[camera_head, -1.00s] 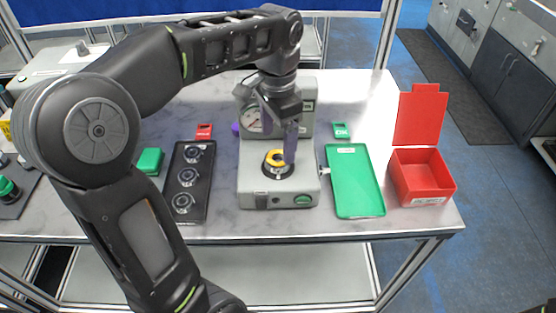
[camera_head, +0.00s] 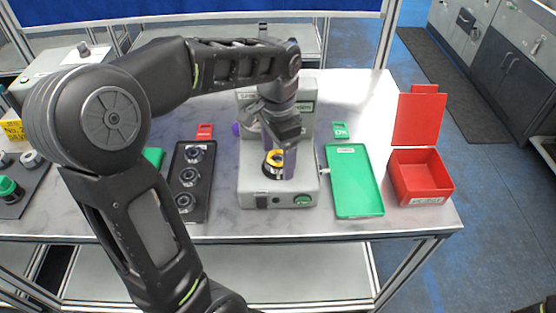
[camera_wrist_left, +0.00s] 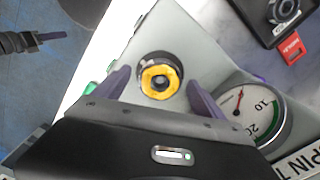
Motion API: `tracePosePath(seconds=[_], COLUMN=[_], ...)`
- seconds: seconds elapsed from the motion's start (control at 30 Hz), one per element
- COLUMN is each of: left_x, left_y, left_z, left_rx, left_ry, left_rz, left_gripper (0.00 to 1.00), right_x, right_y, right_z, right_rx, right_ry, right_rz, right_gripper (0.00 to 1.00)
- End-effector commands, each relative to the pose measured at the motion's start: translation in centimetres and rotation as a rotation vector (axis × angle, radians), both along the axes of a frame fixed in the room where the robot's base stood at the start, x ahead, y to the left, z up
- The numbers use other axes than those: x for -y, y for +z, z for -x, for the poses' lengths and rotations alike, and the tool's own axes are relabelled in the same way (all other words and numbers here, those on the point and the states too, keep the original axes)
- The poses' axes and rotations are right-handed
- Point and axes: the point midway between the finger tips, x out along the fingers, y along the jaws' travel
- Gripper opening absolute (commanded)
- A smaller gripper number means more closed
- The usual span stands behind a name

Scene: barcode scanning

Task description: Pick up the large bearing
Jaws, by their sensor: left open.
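A round bearing with a yellow ring and dark centre (camera_head: 272,160) sits on the grey press machine (camera_head: 250,187). In the left wrist view the bearing (camera_wrist_left: 159,80) lies between the two purple fingers, with gaps on both sides. My left gripper (camera_head: 280,158) is open, pointing down at the bearing. In the head view one finger covers its right side; the other finger is mostly hidden. Several dark bearings (camera_head: 189,177) lie in the black tray (camera_head: 202,204). A piece of my right gripper (camera_wrist_left: 45,38) shows at the left wrist view's upper left; its opening is unclear.
A green tray (camera_head: 354,180) and an open red box (camera_head: 421,180) stand to the right of the machine. A red tag (camera_head: 204,131) and a green tag (camera_head: 341,130) lie behind the trays. The machine's gauge (camera_wrist_left: 250,112) is close to the left gripper.

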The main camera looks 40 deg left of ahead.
Motion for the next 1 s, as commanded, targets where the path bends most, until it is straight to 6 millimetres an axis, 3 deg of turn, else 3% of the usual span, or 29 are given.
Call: tracePosePath(seconds=[0.07,1.0], left_x=[0.00,0.01], left_y=[0.01,0.01], left_z=[0.00,0.00], left_rx=[0.000,0.000], left_ry=[0.000,0.000], left_rz=[0.000,0.000], left_gripper=[0.80,0.03], right_x=[0.00,-0.01], right_y=[0.00,0.01], right_z=[0.00,0.00], right_rx=[0.000,0.000], right_ry=[0.000,0.000], right_rz=[0.000,0.000], right_gripper=[0.36,0.36])
